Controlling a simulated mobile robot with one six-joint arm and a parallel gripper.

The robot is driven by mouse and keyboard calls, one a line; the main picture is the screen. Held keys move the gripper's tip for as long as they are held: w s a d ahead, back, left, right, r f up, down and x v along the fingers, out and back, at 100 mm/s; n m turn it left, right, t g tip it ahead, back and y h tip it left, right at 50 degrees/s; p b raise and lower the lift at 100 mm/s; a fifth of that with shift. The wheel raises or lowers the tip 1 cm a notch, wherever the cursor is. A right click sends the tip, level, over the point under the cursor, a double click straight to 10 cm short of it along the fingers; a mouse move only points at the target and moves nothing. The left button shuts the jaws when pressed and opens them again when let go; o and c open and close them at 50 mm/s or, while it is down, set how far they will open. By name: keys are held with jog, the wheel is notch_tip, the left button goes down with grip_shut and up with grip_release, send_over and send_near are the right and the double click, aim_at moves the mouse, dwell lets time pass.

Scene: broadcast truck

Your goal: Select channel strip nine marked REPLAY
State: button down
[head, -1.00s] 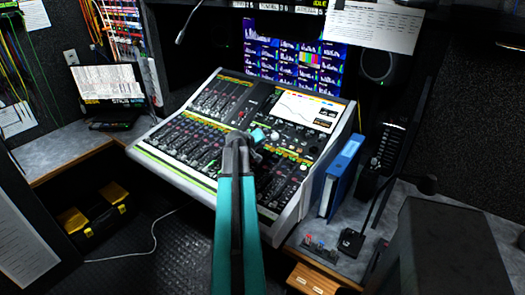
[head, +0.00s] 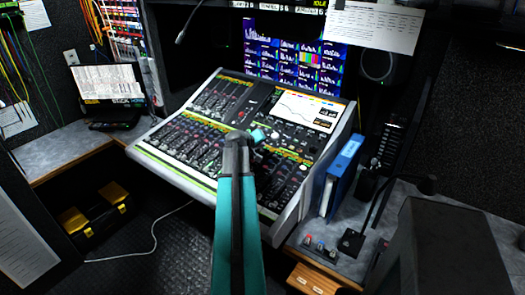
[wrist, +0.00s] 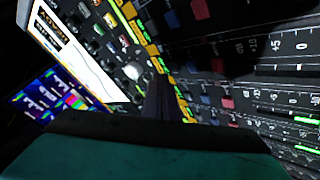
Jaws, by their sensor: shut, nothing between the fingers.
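The mixing console (head: 165,172) stands tilted on the desk, with rows of faders, knobs and lit green and yellow strips. My gripper (head: 260,134) is over its middle, just below the console's screen (head: 305,109). In the wrist view the dark fingers (wrist: 160,88) are shut and empty, pointing at the row of yellow and green lit buttons (wrist: 152,48). A pale round knob (wrist: 133,70) is just left of the fingertips. Red and blue fader caps (wrist: 228,103) lie to the right. I cannot read a REPLAY label or tell which strip is nine. Contact is unclear.
A blue binder (head: 343,175) stands right of the console. A desk microphone (head: 350,241) and a small switch box (head: 318,250) are on the right desk. Monitors (head: 290,60) rise behind. A laptop (head: 110,88) sits on the left desk.

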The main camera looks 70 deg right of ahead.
jog(key=shift+d+f+b, duration=0.1)
jog(key=shift+f+b, duration=0.75)
jog(key=shift+b, duration=0.05)
dwell(1.2)
jog(key=shift+r, duration=0.25)
jog(key=shift+w+r+p, duration=0.1)
jog(key=shift+r+p, duration=0.2)
jog(key=shift+r, duration=0.3)
dwell(0.4)
jog(key=shift+a+r+p, duration=0.25)
jog(key=shift+r+p, duration=0.3)
jog(key=shift+r, duration=0.7)
jog(key=shift+a+r+p, duration=0.2)
jog(key=shift+r+p, duration=0.3)
jog(key=shift+r, duration=0.75)
jog(key=shift+w+r, duration=0.1)
